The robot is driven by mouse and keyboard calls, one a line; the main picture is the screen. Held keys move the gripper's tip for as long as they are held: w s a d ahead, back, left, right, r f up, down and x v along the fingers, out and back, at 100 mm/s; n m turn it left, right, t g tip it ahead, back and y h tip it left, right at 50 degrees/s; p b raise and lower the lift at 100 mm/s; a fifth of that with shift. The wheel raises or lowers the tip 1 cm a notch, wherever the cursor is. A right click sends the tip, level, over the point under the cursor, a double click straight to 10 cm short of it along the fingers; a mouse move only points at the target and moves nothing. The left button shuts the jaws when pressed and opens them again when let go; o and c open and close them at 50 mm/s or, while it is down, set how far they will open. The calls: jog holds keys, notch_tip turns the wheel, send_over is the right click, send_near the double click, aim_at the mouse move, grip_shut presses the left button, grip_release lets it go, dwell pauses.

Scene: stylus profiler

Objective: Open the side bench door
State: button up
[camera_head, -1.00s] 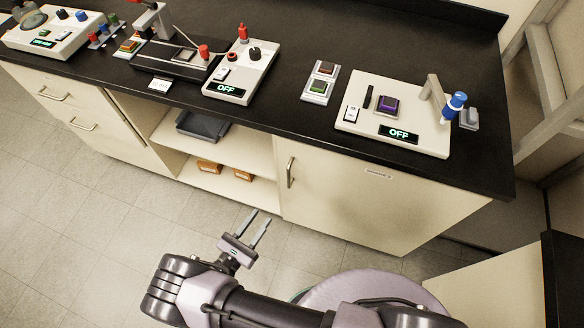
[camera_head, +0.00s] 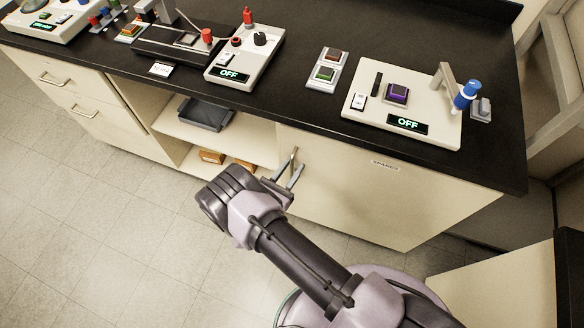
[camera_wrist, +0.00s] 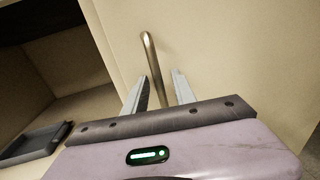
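The cream side bench door (camera_head: 375,195) is shut, below the bench top at the right, with a small label near its top edge. Its upright metal bar handle (camera_wrist: 152,65) is at the door's left side. My gripper (camera_head: 289,170) is open and empty at the handle in the head view. In the wrist view my gripper (camera_wrist: 160,80) has one finger on each side of the handle. The handle's lower end is hidden behind the gripper body. I cannot tell how deep the handle sits between the fingers.
Left of the door is an open shelf with a dark tray (camera_head: 206,114) and orange boxes (camera_head: 211,156). Drawers (camera_head: 75,95) are further left. Instruments, including a panel reading OFF (camera_head: 403,108), stand on the black bench top (camera_head: 300,110). The floor (camera_head: 100,230) at the left is clear.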

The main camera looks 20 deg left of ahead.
jog(key=shift+c, duration=0.2)
grip_shut()
dwell(1.2)
